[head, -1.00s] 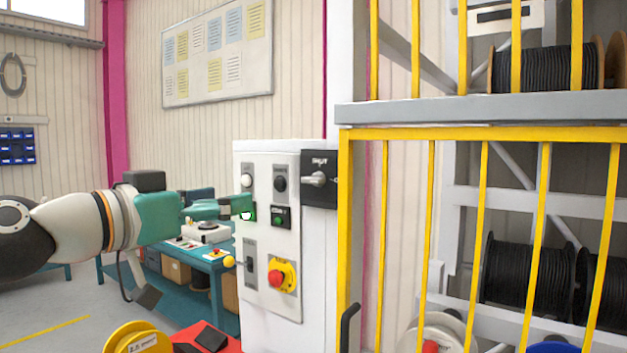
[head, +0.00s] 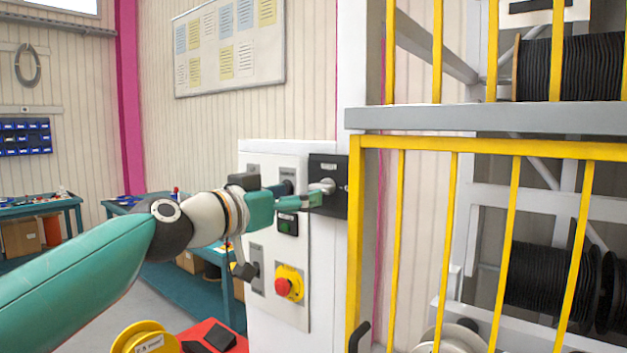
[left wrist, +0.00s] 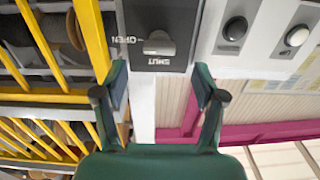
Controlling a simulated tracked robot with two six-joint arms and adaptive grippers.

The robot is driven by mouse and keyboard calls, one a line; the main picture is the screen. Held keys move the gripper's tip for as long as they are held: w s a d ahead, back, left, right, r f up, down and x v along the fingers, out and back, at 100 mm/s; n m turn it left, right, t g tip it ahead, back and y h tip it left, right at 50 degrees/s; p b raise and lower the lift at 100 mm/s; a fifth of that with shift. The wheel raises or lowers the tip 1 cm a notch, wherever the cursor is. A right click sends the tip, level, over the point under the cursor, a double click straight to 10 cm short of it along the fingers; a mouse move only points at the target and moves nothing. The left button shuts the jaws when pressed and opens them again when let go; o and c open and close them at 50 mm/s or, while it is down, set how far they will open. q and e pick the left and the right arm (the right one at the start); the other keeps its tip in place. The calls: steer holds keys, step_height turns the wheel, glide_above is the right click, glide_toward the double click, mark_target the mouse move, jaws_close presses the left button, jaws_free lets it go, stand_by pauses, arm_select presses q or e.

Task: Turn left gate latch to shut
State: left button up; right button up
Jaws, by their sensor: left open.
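The left gate latch is a grey knob (head: 328,186) on a black plate (head: 341,206) at the upper right of the white control cabinet. In the left wrist view the latch knob (left wrist: 158,43) lies crosswise, its left end towards the word OPEN; SHUT is printed below it. My left gripper (head: 311,195) is at the latch in the head view. In the left wrist view the left gripper (left wrist: 160,80) is open and empty, its fingers to either side just short of the knob. My right gripper is not in view.
The cabinet's red stop button (head: 284,288) on its yellow base is below the gripper. A yellow barred gate (head: 456,230) stands right of the cabinet, before shelves with black cable reels (head: 540,274). A yellow reel (head: 145,339) is at the bottom.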

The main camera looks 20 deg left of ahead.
mark_target(323, 187)
arm_select(q)
steer(key=shift+p+x, duration=0.85)
steer(key=shift+x, duration=1.95)
steer(key=shift+s, duration=0.1)
steer(key=c, duration=1.1)
steer(key=shift+c, duration=0.2)
